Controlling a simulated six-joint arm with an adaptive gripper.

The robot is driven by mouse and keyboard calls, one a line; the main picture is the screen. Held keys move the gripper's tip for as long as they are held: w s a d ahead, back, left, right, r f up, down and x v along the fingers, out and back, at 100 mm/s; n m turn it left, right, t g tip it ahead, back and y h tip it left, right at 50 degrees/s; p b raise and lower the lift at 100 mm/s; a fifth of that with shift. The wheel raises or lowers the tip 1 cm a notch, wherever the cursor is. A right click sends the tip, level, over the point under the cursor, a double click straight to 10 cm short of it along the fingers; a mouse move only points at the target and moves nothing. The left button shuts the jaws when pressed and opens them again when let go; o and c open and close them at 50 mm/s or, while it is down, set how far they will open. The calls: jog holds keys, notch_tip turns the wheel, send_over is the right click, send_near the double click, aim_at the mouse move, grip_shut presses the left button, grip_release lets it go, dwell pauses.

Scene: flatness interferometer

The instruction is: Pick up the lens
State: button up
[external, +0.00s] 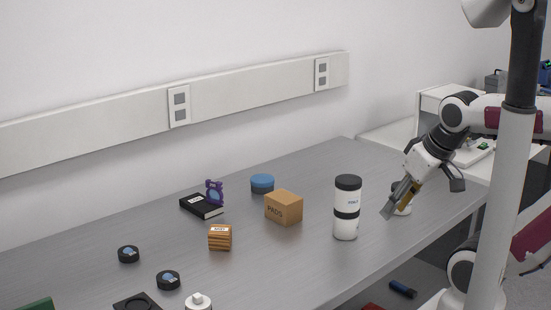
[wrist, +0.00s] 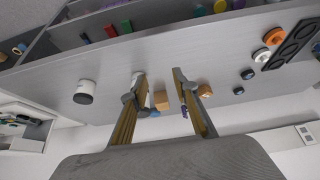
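Two small black discs with blue faces, which look like mounted lenses, lie flat on the grey bench. In the external view one disc (external: 128,254) is at the lower left and another disc (external: 168,280) is nearer the front. I cannot tell which is the task's lens. Dark discs also show in the wrist view (wrist: 247,73), right of my fingers. My gripper (external: 389,208) is above the bench's right part, tilted down, far from the discs. In the wrist view its two fingers (wrist: 158,76) are apart with nothing held between them.
A white bottle with a black lid (external: 346,210) stands left of my gripper. A cardboard box (external: 284,208), blue round tub (external: 262,184), black book (external: 202,207) and wooden block (external: 220,238) stand between it and the discs. A black tray with round recesses (wrist: 291,47) lies beyond.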

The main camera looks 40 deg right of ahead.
jog(key=shift+w, duration=0.1)
jog(key=w+d+r+t+h, duration=0.1)
jog(key=w+d+r+t, duration=0.15)
jog(key=w, duration=0.65)
jog(key=w+d+r+t+h, duration=0.1)
jog(key=w+d+r, duration=0.15)
jog(key=w, duration=0.65)
jog(key=n+t+y, duration=0.4)
jog(key=n+y, duration=0.1)
jog(key=y, duration=0.2)
send_over(214, 192)
jog(key=s+d, duration=0.1)
jog(key=s, duration=0.1)
notch_tip(214, 192, down, 9)
jog(key=shift+s+d+f, duration=0.15)
jog(key=shift+s+f, duration=0.05)
jog(key=shift+f, duration=1.75)
jog(key=shift+f, duration=0.1)
